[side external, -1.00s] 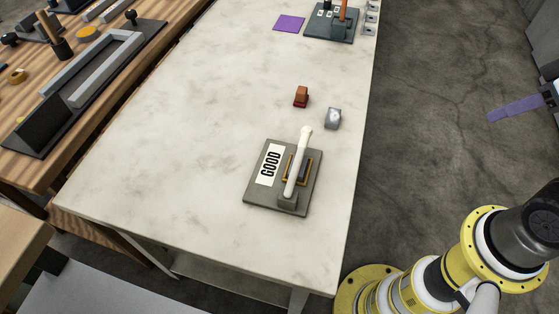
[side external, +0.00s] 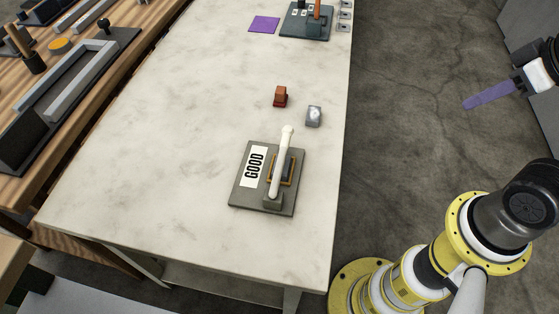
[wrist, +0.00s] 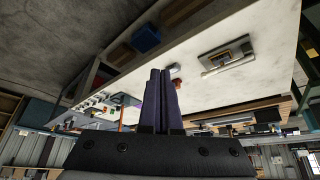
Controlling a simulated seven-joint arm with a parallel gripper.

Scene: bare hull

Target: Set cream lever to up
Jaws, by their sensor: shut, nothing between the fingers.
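The cream lever (side external: 280,165) is a long pale handle with a rounded end. It is hinged at the near end of a grey plate (side external: 240,198) on the pale table. It extends over a yellow-framed slot towards the far side, and its exact tilt is hard to judge. The lever (wrist: 228,65) and plate also show at upper right in the wrist view. My gripper (side external: 466,103), with purple fingers, is off the table's right side, well apart from the lever. In the wrist view the fingers (wrist: 160,73) are together and empty.
A dark panel with an orange lever (side external: 317,12) and a purple square (side external: 264,25) are at the far end. The table's left half (side external: 150,130) is clear.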

